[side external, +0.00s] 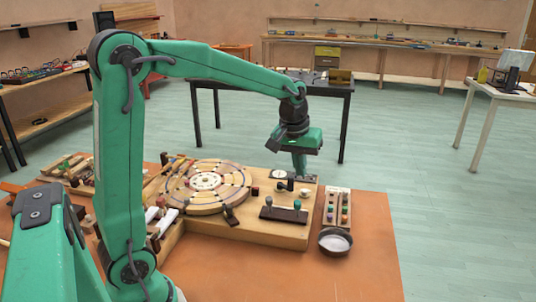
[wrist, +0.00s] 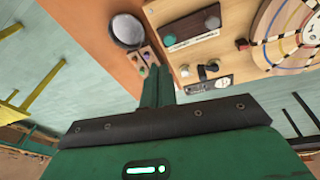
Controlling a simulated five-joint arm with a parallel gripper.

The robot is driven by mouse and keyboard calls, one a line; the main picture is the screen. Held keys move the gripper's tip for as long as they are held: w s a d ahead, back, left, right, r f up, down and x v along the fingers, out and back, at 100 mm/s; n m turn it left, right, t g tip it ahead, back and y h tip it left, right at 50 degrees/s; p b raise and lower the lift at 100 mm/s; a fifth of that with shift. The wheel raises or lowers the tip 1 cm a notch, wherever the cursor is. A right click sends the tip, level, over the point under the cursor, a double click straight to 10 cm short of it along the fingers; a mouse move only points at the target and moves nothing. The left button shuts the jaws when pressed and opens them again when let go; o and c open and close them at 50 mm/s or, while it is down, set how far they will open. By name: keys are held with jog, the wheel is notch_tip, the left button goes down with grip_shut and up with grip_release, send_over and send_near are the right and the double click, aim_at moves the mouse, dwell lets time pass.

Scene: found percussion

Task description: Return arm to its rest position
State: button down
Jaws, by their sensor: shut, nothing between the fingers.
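My green arm reaches out over the orange table (side external: 355,270). My gripper (side external: 299,172) points down above the far right corner of the wooden base board (side external: 262,230). Its fingers are together and hold nothing. In the wrist view the shut green fingers (wrist: 158,88) show at the centre, beside the board's edge. I cannot tell exactly how far the fingertips are above the board.
A round wooden wheel (side external: 206,183) lies on the board, left of a bar with knobs (side external: 284,213). A small peg rack (side external: 337,208) and a round metal pan (side external: 335,241) are at the board's right. The air right of the table is open.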

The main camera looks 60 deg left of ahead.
jog(key=s+d+r+m+t, duration=0.1)
jog(key=s+d+m, duration=0.2)
jog(key=s, duration=0.7)
jog(key=s+d+r+m+t, duration=0.1)
jog(key=s+d+m+t, duration=0.1)
jog(key=s, duration=0.8)
jog(key=shift+d+r+m, duration=0.3)
jog(key=shift+d+m, duration=0.15)
jog(key=shift+m, duration=0.35)
